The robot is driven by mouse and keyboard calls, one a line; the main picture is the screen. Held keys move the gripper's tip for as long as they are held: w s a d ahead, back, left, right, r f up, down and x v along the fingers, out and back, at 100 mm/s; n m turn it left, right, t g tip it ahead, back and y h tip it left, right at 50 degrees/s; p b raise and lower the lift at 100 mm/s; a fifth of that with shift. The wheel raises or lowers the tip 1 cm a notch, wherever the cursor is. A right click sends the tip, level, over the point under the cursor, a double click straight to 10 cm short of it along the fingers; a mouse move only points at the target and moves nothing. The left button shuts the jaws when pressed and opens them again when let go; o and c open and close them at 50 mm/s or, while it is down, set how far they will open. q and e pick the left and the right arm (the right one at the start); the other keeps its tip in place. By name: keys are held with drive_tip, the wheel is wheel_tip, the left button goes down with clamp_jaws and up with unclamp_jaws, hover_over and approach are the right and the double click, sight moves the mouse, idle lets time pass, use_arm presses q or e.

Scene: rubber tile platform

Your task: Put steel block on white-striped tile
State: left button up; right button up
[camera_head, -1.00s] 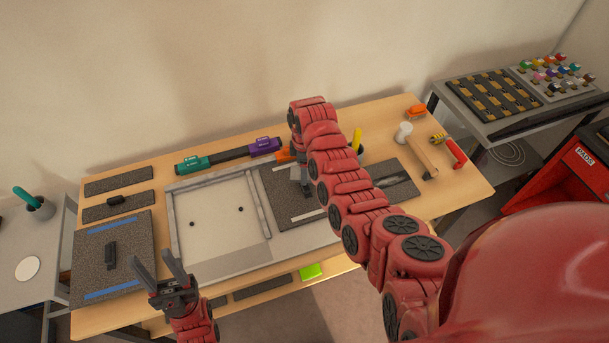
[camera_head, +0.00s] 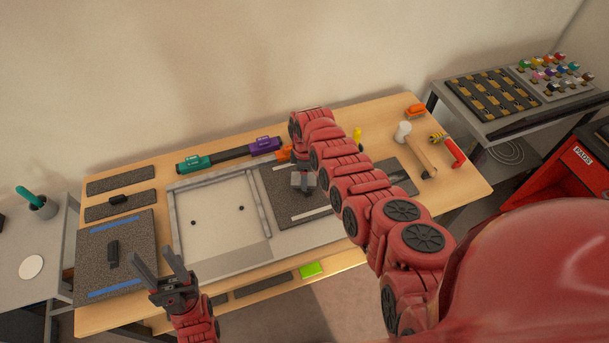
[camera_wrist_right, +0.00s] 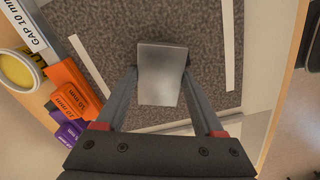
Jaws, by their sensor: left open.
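The steel block (camera_wrist_right: 162,75) is a shiny grey block, over the dark tile with white stripes (camera_wrist_right: 208,60) in the right wrist view. My right gripper (camera_wrist_right: 161,76) has a finger against each side of it. I cannot tell whether the block's underside touches the tile. In the head view, the steel block (camera_head: 297,182) shows over the middle of the white-striped tile (camera_head: 276,190), partly hidden by my right gripper (camera_head: 307,184). My right arm hides the tile's right part. My left gripper (camera_head: 158,262) is open and empty, beside the blue-striped tile (camera_head: 135,230).
A dark block (camera_head: 113,252) lies on the blue-striped tile. A pale framed tray (camera_head: 225,225) lies left of the white-striped tile. Teal (camera_head: 195,163) and purple (camera_head: 265,144) pieces lie behind. A mallet (camera_head: 420,152) lies at right. A green block (camera_head: 311,269) is at the front edge.

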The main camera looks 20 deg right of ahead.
drive_tip(key=o, duration=0.5)
drive_tip(key=shift+c, duration=0.2)
